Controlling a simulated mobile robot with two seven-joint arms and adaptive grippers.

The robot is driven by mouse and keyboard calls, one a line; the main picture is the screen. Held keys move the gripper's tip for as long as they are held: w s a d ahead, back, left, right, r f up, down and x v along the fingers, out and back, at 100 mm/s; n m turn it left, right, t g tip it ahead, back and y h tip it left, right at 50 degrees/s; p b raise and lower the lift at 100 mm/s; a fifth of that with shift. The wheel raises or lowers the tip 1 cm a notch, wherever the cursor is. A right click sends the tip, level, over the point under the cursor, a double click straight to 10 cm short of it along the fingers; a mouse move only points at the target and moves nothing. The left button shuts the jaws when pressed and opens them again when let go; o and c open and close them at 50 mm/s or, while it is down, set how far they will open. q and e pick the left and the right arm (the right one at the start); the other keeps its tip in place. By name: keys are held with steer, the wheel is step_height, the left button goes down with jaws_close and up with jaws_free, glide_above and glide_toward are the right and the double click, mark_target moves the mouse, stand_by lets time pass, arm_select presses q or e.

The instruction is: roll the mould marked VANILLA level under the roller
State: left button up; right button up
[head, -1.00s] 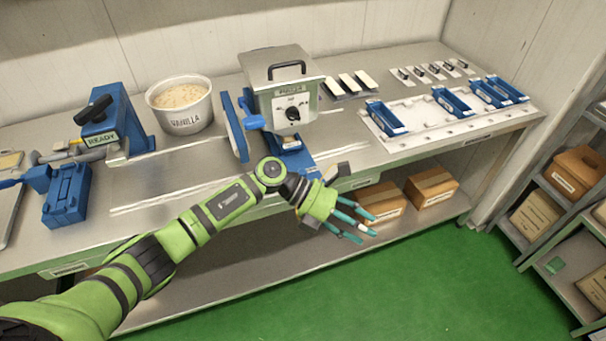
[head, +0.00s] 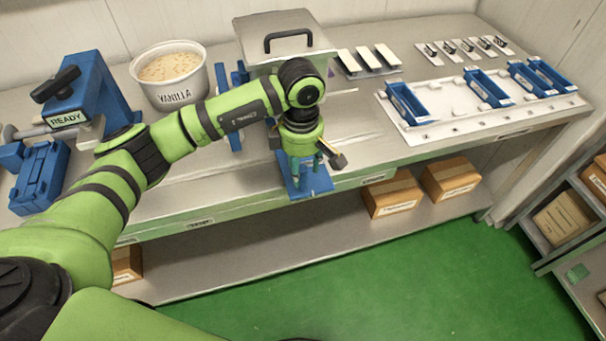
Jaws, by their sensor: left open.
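My left gripper (head: 305,163) is open and points down over a blue base (head: 318,184) at the bench's front edge. The base is below the boxy machine (head: 262,56) with a black top handle, whose front dial is now behind my arm. My arm and fingers hide most of what lies on the base, so I cannot tell whether a mould is between the fingers. No mould lettered VANILLA is readable; that word shows on a white tub (head: 176,97) of pale mix. I cannot make out the roller itself. My right gripper is not in view.
A blue press marked READY (head: 68,118) stands at the left, a blue block (head: 40,178) before it. At right, several blue moulds (head: 487,88) sit on a white tray (head: 440,118). Cardboard boxes (head: 392,196) are on the lower shelf. The front bench right of the base is fairly clear.

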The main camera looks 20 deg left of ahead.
mark_target(301, 179)
arm_select(q)
step_height(301, 179, down, 3)
steer(key=shift+r+p, duration=0.15)
steer(key=shift+p, duration=0.35)
step_height(301, 179, down, 2)
steer(key=shift+w+f, duration=0.1)
steer(key=shift+w, duration=0.05)
steer(key=shift+c, duration=0.4)
steer(key=c, duration=0.7)
jaws_close()
steer(key=shift+a, duration=0.1)
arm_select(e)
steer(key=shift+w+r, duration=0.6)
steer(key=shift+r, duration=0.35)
